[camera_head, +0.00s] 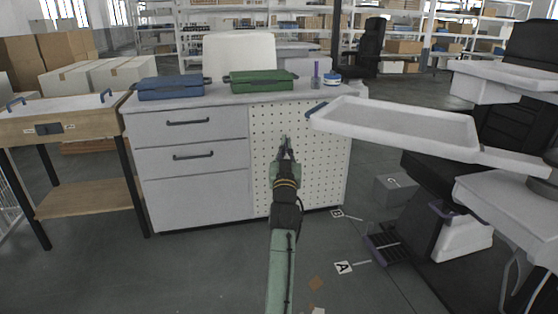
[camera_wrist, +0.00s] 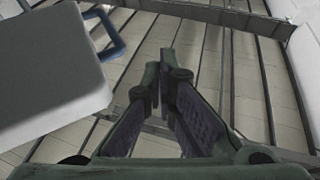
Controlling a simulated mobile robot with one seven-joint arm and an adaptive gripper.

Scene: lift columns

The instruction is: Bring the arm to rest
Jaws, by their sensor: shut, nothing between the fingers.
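My gripper (camera_head: 286,148) is at the end of my green arm, which reaches forward from the bottom of the head view. It appears in front of the perforated white panel of the workbench, pointing up. In the wrist view my gripper (camera_wrist: 160,75) has its two fingers meeting at the tips, with nothing between them. Ceiling beams fill the background there.
A white tray (camera_head: 400,122) on an arm extends right of my gripper. The workbench (camera_head: 190,192) carries a blue case (camera_head: 170,88) and a green case (camera_head: 263,81). A wooden side table (camera_head: 60,122) stands left. Open floor (camera_head: 190,275) lies in front of the drawers.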

